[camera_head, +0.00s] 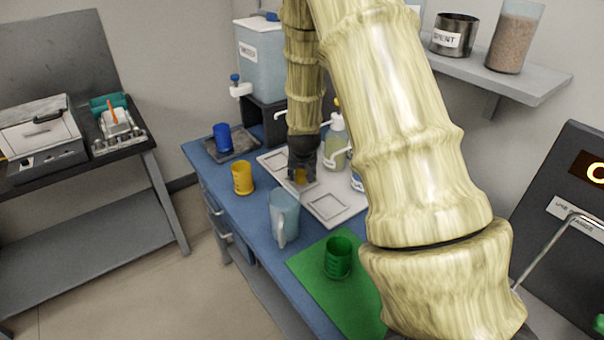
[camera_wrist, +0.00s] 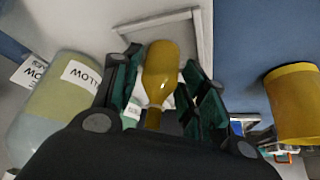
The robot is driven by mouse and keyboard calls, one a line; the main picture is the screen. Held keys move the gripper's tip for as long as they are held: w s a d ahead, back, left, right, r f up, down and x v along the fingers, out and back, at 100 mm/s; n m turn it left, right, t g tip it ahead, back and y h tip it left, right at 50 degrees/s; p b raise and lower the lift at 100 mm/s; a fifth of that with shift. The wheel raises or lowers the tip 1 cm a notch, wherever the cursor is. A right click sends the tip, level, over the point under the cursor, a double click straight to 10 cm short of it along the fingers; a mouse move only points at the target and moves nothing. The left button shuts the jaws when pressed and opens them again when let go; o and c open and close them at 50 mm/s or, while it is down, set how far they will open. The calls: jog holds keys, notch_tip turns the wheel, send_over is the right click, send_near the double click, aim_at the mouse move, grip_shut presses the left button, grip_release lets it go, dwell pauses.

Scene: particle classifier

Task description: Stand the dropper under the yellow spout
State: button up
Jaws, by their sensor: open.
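The dropper (camera_wrist: 161,72), amber with a rounded bulb and a narrow neck, lies between the fingers of my gripper (camera_wrist: 160,95) in the wrist view. The fingers are open, one on each side of it. In the head view my gripper (camera_head: 303,168) points down over the far square of a white tray (camera_head: 312,205), with a bit of amber (camera_head: 300,176) showing below it. The dropper's lower end is hidden.
A green cup (camera_head: 338,257) is on a green mat (camera_head: 310,262). My arm hides the bench's right side.

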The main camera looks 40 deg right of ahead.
jog(key=v, duration=1)
jog(key=shift+r+b, duration=0.2)
jog(key=shift+b, duration=0.2)
jog(key=shift+s, duration=0.1)
